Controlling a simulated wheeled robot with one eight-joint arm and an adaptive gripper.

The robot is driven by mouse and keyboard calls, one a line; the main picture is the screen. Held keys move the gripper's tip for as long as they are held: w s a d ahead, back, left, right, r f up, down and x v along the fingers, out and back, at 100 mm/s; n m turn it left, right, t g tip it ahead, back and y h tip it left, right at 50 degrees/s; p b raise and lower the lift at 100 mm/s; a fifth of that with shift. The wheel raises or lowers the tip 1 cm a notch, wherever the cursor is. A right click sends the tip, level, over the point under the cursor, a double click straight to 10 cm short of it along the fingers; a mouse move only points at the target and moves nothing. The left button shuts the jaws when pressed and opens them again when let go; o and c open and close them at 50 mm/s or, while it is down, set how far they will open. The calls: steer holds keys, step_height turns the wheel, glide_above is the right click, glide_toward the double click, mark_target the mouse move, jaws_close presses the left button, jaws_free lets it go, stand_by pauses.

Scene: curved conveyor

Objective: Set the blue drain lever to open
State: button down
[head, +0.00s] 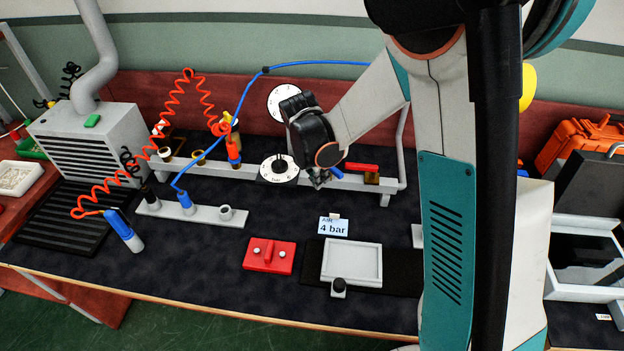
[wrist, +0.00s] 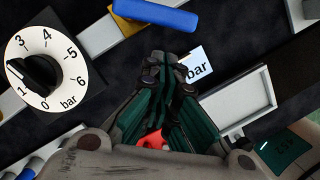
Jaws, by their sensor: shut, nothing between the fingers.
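The blue drain lever (wrist: 155,14) is at the top of the wrist view, a flat blue bar set at an angle across the grey rail, with a bit of brass under it. In the head view only a small part of the blue lever (head: 337,173) shows beside my gripper. My gripper (head: 319,181) is in front of the rail, close to the lever. In the wrist view its dark green fingers (wrist: 166,72) are together and empty, apart from the lever and below it in the picture. I see no open or closed mark on the lever.
A white pressure dial (head: 279,168) with a black knob stands left of my gripper. A red lever (head: 360,167) is just right on the rail (head: 255,177). A "4 bar" card (head: 333,226), a red block (head: 268,255) and a grey tray (head: 352,262) lie in front.

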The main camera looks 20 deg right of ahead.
mark_target(332, 169)
steer(key=shift+w+d, duration=0.2)
steer(key=shift+d, duration=0.25)
steer(key=shift+w+d, duration=0.2)
steer(key=shift+d, duration=0.25)
steer(key=shift+w+d, duration=0.1)
steer(key=shift+d, duration=0.65)
